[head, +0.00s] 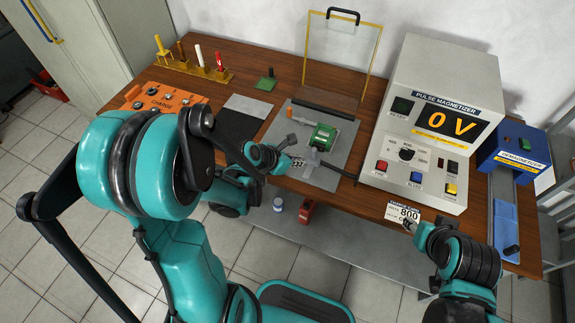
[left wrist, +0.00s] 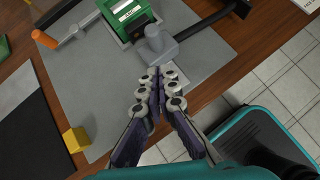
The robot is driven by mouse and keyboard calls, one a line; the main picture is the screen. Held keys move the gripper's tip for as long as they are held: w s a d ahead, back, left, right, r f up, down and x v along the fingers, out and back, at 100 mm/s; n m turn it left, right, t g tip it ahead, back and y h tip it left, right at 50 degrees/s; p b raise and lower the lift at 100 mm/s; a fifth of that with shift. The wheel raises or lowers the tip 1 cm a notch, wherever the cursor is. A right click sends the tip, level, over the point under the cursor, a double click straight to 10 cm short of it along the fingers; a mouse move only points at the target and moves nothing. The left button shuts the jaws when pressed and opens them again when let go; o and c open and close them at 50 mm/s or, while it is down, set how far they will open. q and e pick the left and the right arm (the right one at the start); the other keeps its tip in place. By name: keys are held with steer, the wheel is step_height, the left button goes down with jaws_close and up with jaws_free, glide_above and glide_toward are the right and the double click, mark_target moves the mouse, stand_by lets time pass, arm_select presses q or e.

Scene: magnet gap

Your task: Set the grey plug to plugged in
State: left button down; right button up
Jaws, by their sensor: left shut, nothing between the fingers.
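The grey plug (left wrist: 158,48) lies on the grey plate beside the green fixture (left wrist: 128,14), with a thick black cable (left wrist: 208,22) running off to the right in the left wrist view. In the head view the plug (head: 311,158) is small, just in front of the green fixture (head: 323,136). I cannot tell whether it is seated in the fixture. My left gripper (left wrist: 158,76) is shut and empty, its fingertips close to the plug's near end; contact is unclear. My right gripper (head: 421,229) is near the table's front edge at right; its fingers are not clear.
The pulse magnetizer (head: 432,135) shows 0 V, right of the plate (head: 268,143). A clear guard with a yellow frame (head: 364,68) stands behind the fixture. An orange-tipped lever (left wrist: 45,39) is left of it. A yellow block (left wrist: 76,139) sits near the plate's edge.

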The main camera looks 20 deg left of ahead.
mark_target(308, 155)
arm_select(q)
steer(key=shift+w+d+r, duration=0.1)
steer(key=shift+w+d, duration=0.3)
steer(key=shift+w, duration=0.25)
steer(key=shift+w+d+r, duration=0.1)
steer(key=shift+w+d, duration=0.25)
steer(key=shift+w, duration=0.25)
steer(key=w, duration=0.3)
steer(key=shift+w+f+b, duration=0.1)
steer(key=shift+w+b, duration=0.25)
steer(key=shift+b, duration=0.05)
steer(key=shift+s, duration=0.1)
